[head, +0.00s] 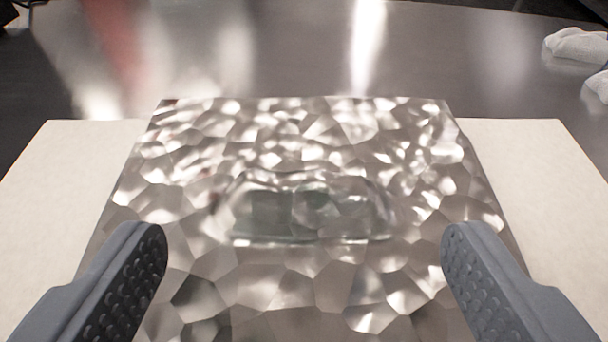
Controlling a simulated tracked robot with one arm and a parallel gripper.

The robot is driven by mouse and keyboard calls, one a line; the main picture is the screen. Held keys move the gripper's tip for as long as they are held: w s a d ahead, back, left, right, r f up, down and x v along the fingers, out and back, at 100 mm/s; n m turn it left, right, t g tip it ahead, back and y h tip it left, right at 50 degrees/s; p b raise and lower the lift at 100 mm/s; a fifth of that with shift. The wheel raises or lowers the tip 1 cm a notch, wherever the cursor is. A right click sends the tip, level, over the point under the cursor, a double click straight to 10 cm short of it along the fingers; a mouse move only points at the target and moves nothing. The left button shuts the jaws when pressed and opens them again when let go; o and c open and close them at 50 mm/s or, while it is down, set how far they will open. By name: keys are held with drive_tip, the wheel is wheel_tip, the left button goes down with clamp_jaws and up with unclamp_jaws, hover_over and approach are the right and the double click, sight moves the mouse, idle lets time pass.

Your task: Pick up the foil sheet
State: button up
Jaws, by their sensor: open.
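The foil sheet (310,130) is a silvery, crumpled, shiny square in the middle of the head view. It lies over a cream-coloured flat board or sheet, and its near edge runs out of the bottom of the picture. My gripper (304,245) is open and empty. Its two grey, studded fingers show low in the view, one over the left side of the foil and one over the right. I cannot tell whether the fingertips touch the foil. A raised or glossy patch shows in the foil's middle, between the fingers.
The cream-coloured board (55,175) shows to the left and right of the foil. It rests on a dark, reflective metal table (300,50). White cloth-like objects (577,46) sit at the upper right edge. The table behind the foil is clear.

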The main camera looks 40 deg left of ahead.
sight(304, 196)
drive_tip(key=shift+x, duration=2.25)
drive_tip(key=shift+r, duration=0.1)
drive_tip(key=c, duration=1.1)
drive_tip(key=shift+o, duration=0.2)
